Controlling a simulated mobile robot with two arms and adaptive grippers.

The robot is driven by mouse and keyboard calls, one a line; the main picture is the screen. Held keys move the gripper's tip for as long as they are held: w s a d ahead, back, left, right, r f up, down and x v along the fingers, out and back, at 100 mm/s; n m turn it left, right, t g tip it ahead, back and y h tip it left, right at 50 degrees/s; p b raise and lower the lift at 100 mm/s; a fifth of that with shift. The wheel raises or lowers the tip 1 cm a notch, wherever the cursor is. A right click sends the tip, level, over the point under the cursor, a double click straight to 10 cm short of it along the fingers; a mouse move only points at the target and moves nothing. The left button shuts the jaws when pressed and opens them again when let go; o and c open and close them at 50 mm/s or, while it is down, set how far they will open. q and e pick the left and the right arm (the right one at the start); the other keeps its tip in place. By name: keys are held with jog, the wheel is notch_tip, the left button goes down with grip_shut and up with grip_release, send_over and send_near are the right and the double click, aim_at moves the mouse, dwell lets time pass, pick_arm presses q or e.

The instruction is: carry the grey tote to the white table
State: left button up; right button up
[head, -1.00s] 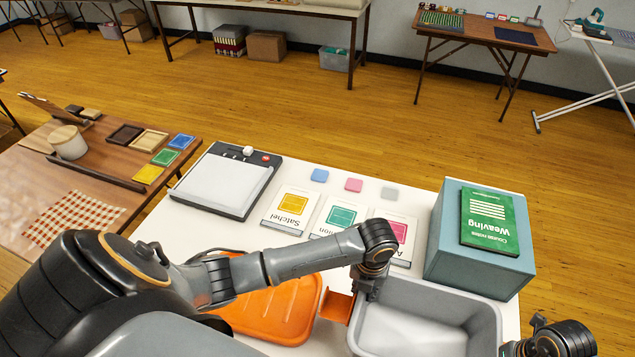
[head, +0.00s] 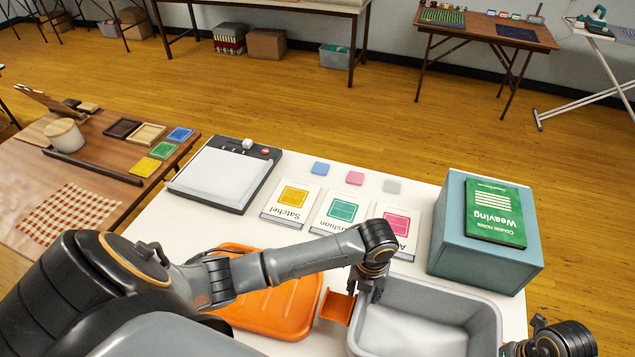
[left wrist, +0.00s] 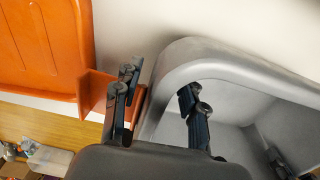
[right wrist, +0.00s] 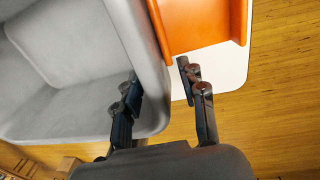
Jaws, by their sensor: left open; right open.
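The grey tote (head: 415,332) is at the near right part of the white table (head: 240,233) and looks upright and empty. Whether its base touches the tabletop is hidden. My left gripper (head: 365,287) is open at the tote's left rim. In the left wrist view its fingers (left wrist: 160,100) straddle the tote wall (left wrist: 158,112), one inside and one outside. My right gripper (right wrist: 162,98) is open, one finger inside the tote and one outside its wall (right wrist: 150,70). In the head view only my right wrist shows at the lower right, its fingertips hidden.
A blue-grey box (head: 470,250) with a green Weaving book (head: 496,212) stands right behind the tote. An orange tray (head: 265,305) lies left of it, and a small orange piece (head: 337,307) sits between. Booklets, coloured squares and a flat device (head: 225,175) fill the back.

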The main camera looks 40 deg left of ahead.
pick_arm(q)
notch_tip(320, 180, up, 11)
jog(key=shift+f, duration=0.1)
jog(key=shift+r, duration=0.55)
pick_arm(e)
jog(key=shift+r, duration=0.15)
notch_tip(320, 180, up, 12)
jog(key=d, duration=0.1)
jog(key=shift+w, duration=0.2)
jog(key=shift+f, duration=0.2)
